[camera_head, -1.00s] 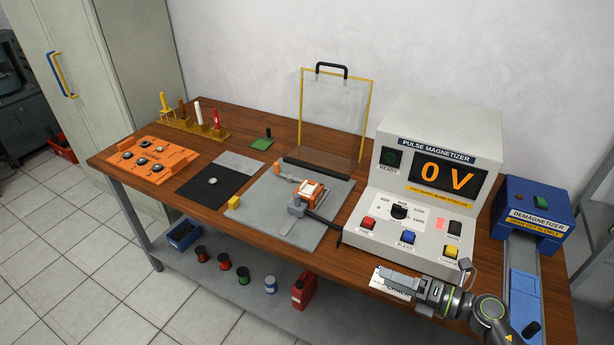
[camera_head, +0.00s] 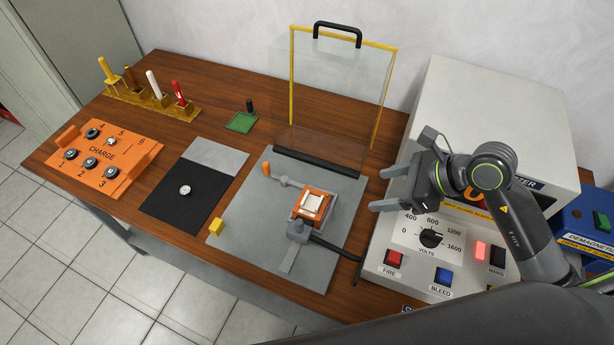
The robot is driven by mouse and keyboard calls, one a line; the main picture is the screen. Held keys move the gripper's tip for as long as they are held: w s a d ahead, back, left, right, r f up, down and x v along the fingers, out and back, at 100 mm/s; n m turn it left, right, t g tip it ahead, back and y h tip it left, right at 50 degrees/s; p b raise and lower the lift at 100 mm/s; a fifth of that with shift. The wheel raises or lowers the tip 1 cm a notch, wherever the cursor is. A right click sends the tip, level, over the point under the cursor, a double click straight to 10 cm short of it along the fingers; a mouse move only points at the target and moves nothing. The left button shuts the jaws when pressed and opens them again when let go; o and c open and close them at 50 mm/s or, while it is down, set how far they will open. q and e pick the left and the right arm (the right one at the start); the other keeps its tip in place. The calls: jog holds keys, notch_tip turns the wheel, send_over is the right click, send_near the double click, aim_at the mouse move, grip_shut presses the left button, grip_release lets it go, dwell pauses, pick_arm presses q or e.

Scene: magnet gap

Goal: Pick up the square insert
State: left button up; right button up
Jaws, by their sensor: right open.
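My right gripper (camera_head: 382,189) is open and empty. Its fingers point left, to the right of the orange holder and apart from it, in front of the pulse magnetizer (camera_head: 480,100). My left gripper is not in view.
A clear guard with a yellow frame (camera_head: 292,90) stands behind the fixture.

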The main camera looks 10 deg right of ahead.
jog(key=a+f, duration=0.1)
jog(key=p, duration=0.3)
send_near(320, 206)
jog(key=w+a+f, duration=0.2)
jog(key=p+x, duration=0.1)
jog(key=x, duration=0.3)
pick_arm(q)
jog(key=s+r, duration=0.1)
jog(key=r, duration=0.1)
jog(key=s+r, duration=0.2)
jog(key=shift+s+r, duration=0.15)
pick_arm(e)
jog(key=shift+s+f, duration=0.1)
jog(key=shift+f, duration=0.05)
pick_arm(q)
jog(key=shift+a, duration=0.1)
pick_arm(e)
jog(key=shift+s+f, duration=0.1)
jog(key=shift+f, duration=0.05)
jog(key=c, duration=1)
